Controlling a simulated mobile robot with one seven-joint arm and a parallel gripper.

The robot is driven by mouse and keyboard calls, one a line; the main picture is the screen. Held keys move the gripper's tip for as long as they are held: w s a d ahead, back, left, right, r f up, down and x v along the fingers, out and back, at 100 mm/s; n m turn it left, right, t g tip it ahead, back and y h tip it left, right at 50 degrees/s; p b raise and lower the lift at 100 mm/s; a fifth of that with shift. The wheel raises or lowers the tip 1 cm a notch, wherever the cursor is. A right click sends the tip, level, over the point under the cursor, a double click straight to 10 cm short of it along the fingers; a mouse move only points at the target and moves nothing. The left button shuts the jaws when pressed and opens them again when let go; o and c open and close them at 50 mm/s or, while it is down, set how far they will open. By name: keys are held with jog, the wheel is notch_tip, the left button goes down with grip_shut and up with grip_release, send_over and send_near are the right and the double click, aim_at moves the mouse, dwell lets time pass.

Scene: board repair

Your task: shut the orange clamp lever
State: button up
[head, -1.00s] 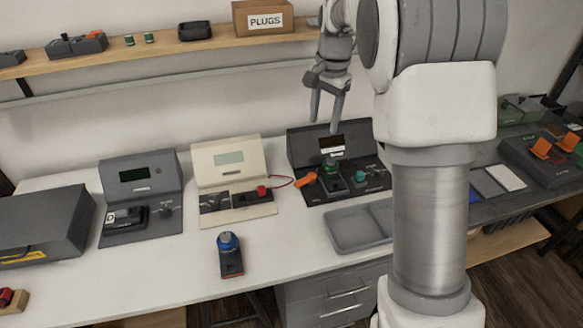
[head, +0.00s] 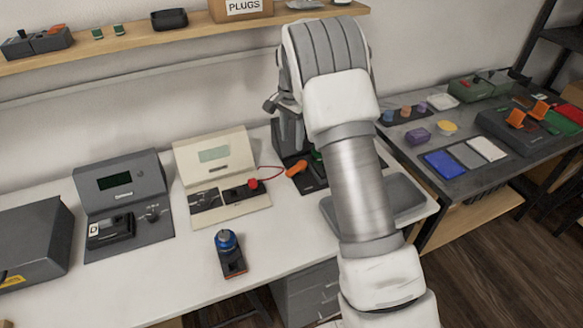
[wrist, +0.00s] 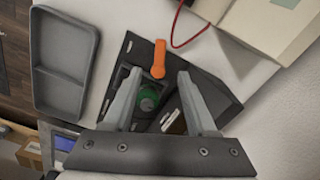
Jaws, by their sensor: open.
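The orange lever (head: 297,168) sits on the dark-grey station (head: 314,185), in the middle of the head view. In the wrist view the lever (wrist: 159,60) stands out from the station near a round green part (wrist: 149,97). My gripper (wrist: 157,76) is open and empty above the station. Its fingers appear on either side of the green part, with the lever just beyond and between the tips. I cannot tell their height above it. In the head view my arm hides most of the station.
A cream station (head: 216,170) with a red plug and red wire stands just left. A grey tray (wrist: 64,62) lies on the station's other side. Orange levers (head: 516,118) also show on a dark fixture on the right table. A blue-topped tool (head: 228,250) stands in front.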

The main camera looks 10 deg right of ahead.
aim_at(292, 170)
notch_tip(292, 170, down, 11)
jog(key=shift+f+b, duration=0.1)
jog(key=shift+b, duration=0.5)
grip_shut()
